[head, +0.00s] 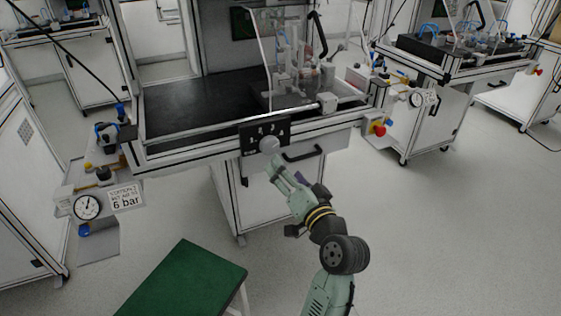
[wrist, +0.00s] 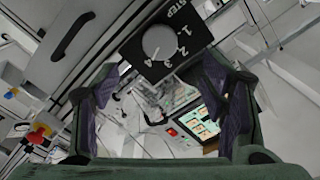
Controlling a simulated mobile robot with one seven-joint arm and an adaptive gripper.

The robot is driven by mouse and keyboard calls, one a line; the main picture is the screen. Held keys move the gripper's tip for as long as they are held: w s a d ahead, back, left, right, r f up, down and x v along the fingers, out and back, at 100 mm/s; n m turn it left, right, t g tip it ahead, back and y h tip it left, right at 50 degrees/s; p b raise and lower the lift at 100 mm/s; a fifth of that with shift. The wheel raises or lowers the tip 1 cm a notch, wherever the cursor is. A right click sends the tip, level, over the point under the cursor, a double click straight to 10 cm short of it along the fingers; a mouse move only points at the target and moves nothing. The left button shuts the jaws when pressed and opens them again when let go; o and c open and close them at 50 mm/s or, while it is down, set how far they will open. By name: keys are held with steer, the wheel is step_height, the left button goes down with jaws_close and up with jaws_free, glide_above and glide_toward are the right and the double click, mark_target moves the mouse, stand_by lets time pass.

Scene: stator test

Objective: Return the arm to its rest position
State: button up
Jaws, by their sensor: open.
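My arm reaches up from the bottom of the head view toward the front of the workbench. My gripper (head: 284,173) is just below the round grey-white knob (head: 269,145) on the bench's black panel (head: 250,139). In the wrist view my gripper (wrist: 160,108) is open, its two green fingers with dark purple pads spread wide and nothing between them. The knob (wrist: 157,42) shows beyond the fingertips on the black panel (wrist: 186,38), marked STEP with numbers around it. The knob looks apart from the fingers.
The workbench (head: 200,105) has a drawer handle (head: 303,152) right of the panel and a fixture on top. A red-and-yellow button box (head: 377,127) is at its right corner. A green-topped stool (head: 185,280) stands front left. Floor (head: 450,230) at right is clear.

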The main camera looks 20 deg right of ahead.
steer(key=shift+s, duration=0.6)
